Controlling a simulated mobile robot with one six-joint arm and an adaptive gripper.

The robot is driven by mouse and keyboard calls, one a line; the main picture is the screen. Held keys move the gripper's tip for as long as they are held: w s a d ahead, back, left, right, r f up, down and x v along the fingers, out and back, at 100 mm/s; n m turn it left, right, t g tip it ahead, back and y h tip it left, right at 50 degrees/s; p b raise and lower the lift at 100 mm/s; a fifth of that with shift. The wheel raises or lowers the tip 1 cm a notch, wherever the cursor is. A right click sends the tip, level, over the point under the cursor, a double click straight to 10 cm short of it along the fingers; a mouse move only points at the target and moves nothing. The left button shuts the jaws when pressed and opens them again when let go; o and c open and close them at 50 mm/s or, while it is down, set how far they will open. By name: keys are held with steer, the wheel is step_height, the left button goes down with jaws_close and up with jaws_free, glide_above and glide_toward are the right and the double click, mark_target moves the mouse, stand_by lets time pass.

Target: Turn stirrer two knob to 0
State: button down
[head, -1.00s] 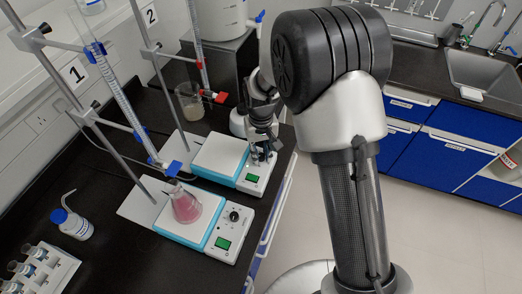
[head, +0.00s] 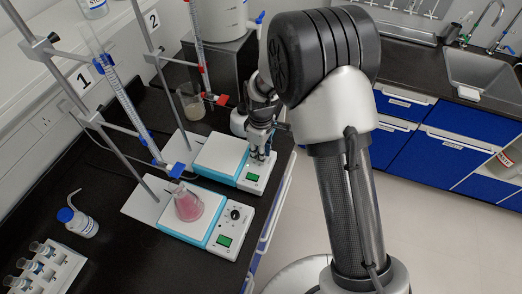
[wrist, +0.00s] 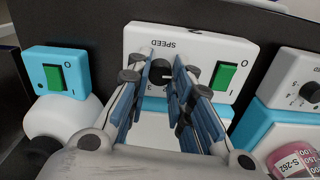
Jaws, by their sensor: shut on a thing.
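Stirrer two (head: 222,158) is the white-topped, light-blue-edged plate at the foot of the stand marked 2. Its white front panel (wrist: 205,50) fills the upper middle of the wrist view, with the word SPEED upside down and a green switch. The stirrer two knob (wrist: 161,71) is black and sits between my gripper's blue finger pads. My gripper (head: 258,157) is at this panel, and its fingers (wrist: 172,85) are shut on the knob from both sides. The fingers partly hide the dial numbers. I cannot tell the exact knob setting.
Stirrer one (head: 208,238) stands nearer, with a flask of pink liquid (head: 188,206) on it. Burette stands rise from both stirrers. A beaker (head: 191,103) is behind stirrer two. A blue-capped bottle (head: 78,223) and a vial rack (head: 48,268) are at left.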

steer(key=shift+n, duration=0.7)
steer(key=c, duration=1.7)
jaws_free()
steer(key=shift+o, duration=0.2)
step_height(320, 180, up, 12)
